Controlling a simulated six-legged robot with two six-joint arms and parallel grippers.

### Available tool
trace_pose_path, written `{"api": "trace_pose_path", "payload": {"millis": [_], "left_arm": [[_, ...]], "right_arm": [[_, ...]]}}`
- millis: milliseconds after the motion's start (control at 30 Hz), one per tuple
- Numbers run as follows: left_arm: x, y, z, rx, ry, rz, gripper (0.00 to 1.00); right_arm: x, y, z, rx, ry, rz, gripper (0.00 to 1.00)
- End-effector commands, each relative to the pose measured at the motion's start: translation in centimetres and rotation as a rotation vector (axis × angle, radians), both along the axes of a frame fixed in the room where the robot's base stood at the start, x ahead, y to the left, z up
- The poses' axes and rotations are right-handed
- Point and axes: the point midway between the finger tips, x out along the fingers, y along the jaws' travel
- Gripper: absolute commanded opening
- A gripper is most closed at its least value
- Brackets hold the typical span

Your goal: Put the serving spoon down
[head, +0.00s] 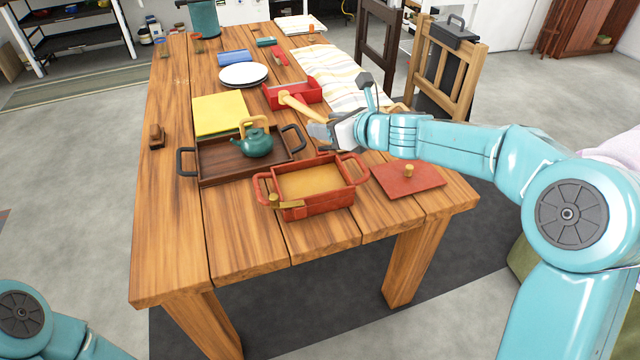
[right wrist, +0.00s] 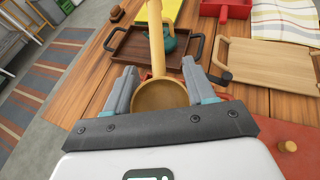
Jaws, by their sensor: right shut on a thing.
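The wooden serving spoon (head: 301,107) is in my right gripper (head: 332,128), above the table near the back of the red pot. In the right wrist view the spoon's round bowl (right wrist: 160,96) lies between the two fingers, and its pale handle (right wrist: 156,40) points up and away. My right gripper (right wrist: 160,82) is shut on the spoon near its bowl. The gripper hides part of the spoon in the head view. My left gripper is out of view; only part of my left arm shows at the bottom left.
A dark wooden tray (head: 212,177) holds a teal teapot (head: 257,143). The table's front left (head: 180,240) is clear.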

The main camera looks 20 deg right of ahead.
Motion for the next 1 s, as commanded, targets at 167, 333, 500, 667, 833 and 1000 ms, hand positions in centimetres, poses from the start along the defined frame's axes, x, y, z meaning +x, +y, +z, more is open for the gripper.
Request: {"api": "trace_pose_path", "payload": {"millis": [167,333,500,667,833,1000], "left_arm": [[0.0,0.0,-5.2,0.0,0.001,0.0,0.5],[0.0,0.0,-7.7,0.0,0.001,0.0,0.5],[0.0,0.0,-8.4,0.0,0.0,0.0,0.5],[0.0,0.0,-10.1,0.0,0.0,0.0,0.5],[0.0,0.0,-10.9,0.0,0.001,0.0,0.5],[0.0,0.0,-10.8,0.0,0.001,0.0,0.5]], "right_arm": [[0.0,0.2,-6.9,0.001,0.004,0.002,0.25],[-0.1,0.2,-10.7,0.0,0.002,0.003,0.25],[-0.2,0.3,-12.2,0.0,0.001,0.005,0.25],[-0.3,0.3,-14.9,0.001,0.003,0.005,0.25],[-0.3,0.3,-16.5,0.0,0.001,0.004,0.25],[-0.3,0.3,-16.3,0.0,0.0,0.004,0.25]]}}
